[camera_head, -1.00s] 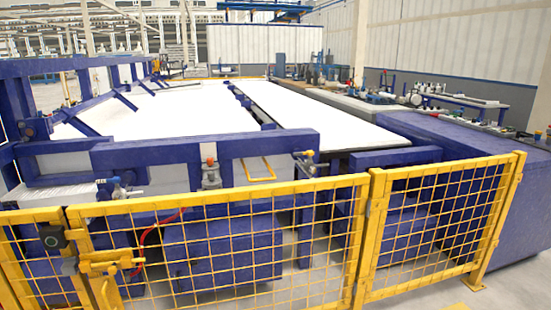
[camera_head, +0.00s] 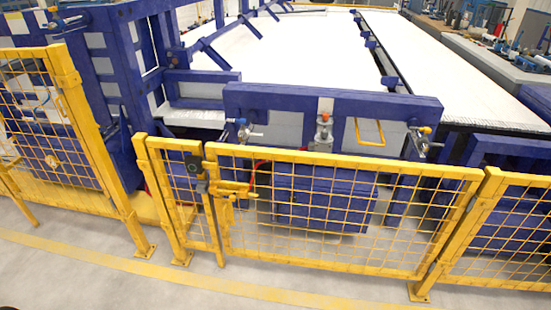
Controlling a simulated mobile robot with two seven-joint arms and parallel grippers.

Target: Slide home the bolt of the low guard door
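The low guard door (camera_head: 330,157) is a yellow mesh panel in a yellow frame, in the middle of the head view. Its bolt (camera_head: 236,188) is a yellow bar fitting at the door's upper left, beside a narrow mesh panel (camera_head: 180,190). A dark box with a round button (camera_head: 194,165) sits at the top of that joint. The door looks in line with the fence, but I cannot tell how far the bolt reaches across the gap. Neither of my grippers is in view.
Taller yellow mesh fencing (camera_head: 45,110) stands at the left, with a post footed on the floor. A fixed low panel (camera_head: 505,225) continues at the right. Blue machinery (camera_head: 330,100) stands close behind the door. The grey floor (camera_head: 80,275) in front is clear, crossed by a yellow line.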

